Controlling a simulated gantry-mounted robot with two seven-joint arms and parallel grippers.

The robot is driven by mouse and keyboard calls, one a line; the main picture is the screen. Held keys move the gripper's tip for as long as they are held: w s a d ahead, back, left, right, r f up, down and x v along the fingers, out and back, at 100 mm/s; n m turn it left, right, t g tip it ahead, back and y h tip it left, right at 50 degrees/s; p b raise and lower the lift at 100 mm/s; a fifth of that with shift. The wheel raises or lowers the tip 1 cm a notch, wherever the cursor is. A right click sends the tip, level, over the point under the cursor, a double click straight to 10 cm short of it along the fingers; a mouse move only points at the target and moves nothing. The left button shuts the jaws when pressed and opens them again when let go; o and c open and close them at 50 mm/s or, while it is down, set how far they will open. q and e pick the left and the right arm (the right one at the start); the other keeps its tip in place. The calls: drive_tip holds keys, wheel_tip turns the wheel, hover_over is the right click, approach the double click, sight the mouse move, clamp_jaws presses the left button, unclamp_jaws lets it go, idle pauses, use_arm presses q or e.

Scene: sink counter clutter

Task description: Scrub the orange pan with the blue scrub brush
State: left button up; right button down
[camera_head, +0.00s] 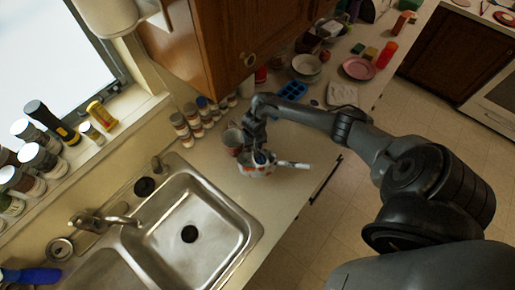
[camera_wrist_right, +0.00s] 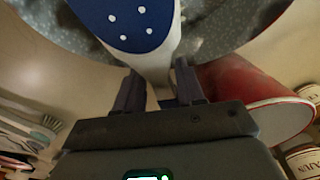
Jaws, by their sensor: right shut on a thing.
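The pan (camera_head: 246,170) sits on the counter right of the sink. Its handle (camera_head: 293,165) points right, and little of its orange colour shows. In the right wrist view its speckled grey inside (camera_wrist_right: 222,22) spans the top. The blue scrub brush (camera_wrist_right: 122,22), with white dots and a white neck, is between my right fingers (camera_wrist_right: 159,88). In the head view its blue part (camera_head: 261,158) shows over the pan, below my right gripper (camera_head: 257,146). My right gripper is shut on the brush. Bristle contact with the pan is hidden. My left gripper is out of view.
Several spice jars (camera_head: 181,127) line the wall. The steel sink (camera_head: 205,190) is to the left. Counter in front of the pan is clear.

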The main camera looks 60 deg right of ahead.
sight(263, 150)
drive_tip(key=shift+s+r+p, duration=0.15)
drive_tip(key=shift+s+p, duration=0.15)
drive_tip(key=shift+s, duration=1.85)
drive_tip(key=shift+w+a, duration=0.25)
drive_tip(key=shift+w, duration=0.85)
drive_tip(key=shift+w+a, duration=0.25)
drive_tip(key=shift+w, duration=0.8)
drive_tip(key=shift+s+d+r, duration=0.1)
drive_tip(key=shift+s+d, duration=0.15)
drive_tip(key=shift+s, duration=0.85)
drive_tip(key=shift+s+d+r, duration=0.1)
drive_tip(key=shift+s+d, duration=0.1)
drive_tip(key=shift+s, duration=0.9)
drive_tip(key=shift+w+d, duration=0.15)
drive_tip(key=shift+w, duration=2.15)
drive_tip(key=shift+s+a+r, duration=0.1)
drive_tip(key=shift+s+a, duration=0.15)
drive_tip(key=shift+s, duration=0.9)
drive_tip(key=shift+s+a+r, duration=0.1)
drive_tip(key=shift+s+a, duration=0.1)
drive_tip(key=shift+s, duration=0.9)
drive_tip(key=shift+w+r, duration=0.15)
drive_tip(key=shift+w, duration=2.15)
drive_tip(key=shift+s+d+r, duration=0.1)
drive_tip(key=shift+s+d, duration=0.15)
drive_tip(key=shift+s, duration=0.9)
drive_tip(key=shift+s+d+r, duration=0.1)
drive_tip(key=shift+s+d, duration=0.15)
drive_tip(key=shift+s, duration=0.85)
